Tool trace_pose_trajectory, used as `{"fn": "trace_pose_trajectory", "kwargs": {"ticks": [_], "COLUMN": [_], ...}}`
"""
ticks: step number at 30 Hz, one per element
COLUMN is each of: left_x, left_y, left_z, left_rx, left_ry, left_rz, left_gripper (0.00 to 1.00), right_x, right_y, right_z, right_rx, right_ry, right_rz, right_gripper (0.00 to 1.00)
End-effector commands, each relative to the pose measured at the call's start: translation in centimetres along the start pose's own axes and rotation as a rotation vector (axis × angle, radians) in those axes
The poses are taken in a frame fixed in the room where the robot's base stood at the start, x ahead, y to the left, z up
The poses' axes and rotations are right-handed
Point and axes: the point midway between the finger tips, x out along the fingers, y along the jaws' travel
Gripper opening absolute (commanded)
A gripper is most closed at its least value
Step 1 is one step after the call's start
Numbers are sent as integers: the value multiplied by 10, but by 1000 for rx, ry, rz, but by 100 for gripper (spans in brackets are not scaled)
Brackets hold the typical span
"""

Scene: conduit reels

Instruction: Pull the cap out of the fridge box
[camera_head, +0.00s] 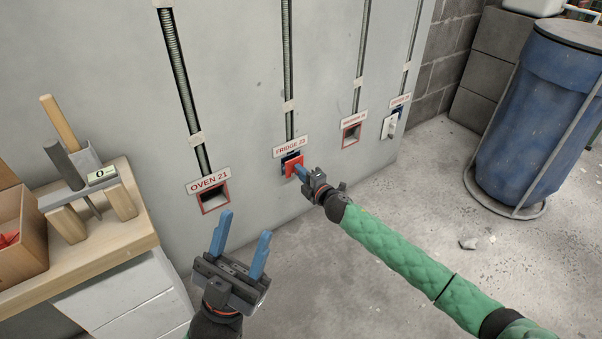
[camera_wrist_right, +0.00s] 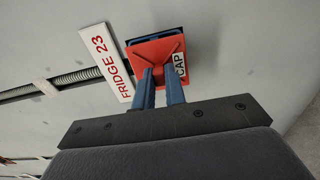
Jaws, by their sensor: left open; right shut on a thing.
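The fridge box (camera_head: 287,157) is set in the wall under the label FRIDGE 23 (camera_head: 290,146). A red cap (camera_head: 294,168) covers its front; in the right wrist view the cap (camera_wrist_right: 150,52) bears a CAP tag and a blue edge of the box shows behind it. My right gripper (camera_head: 300,173) is shut on the cap; its blue fingers (camera_wrist_right: 160,82) close on the cap's middle. Whether the cap is still seated in the box cannot be told. My left gripper (camera_head: 240,237) is open and empty, in front of the wall at lower left.
An open box labelled OVEN 21 (camera_head: 203,208) is to the left. Another open box (camera_head: 351,133) and a white-fronted one (camera_head: 389,127) are to the right. A workbench (camera_head: 125,240) with tools stands left, a blue barrel (camera_head: 530,115) right. The floor between is mostly clear.

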Motion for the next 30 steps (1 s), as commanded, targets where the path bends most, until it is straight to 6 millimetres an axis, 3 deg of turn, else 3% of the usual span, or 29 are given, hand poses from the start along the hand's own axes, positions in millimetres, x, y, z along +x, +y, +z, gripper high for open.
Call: {"fn": "trace_pose_trajectory", "kwargs": {"ticks": [16, 30], "left_x": [6, 12], "left_y": [-1, -2], "left_z": [-3, -6], "left_rx": [1, 1], "left_ry": [2, 2], "left_rz": [0, 0], "left_gripper": [49, 49], "right_x": [-1, -16], "right_y": [0, 0], "right_z": [0, 0], "right_rx": [0, 0], "right_ry": [0, 0], "right_rz": [0, 0], "right_gripper": [0, 0]}}
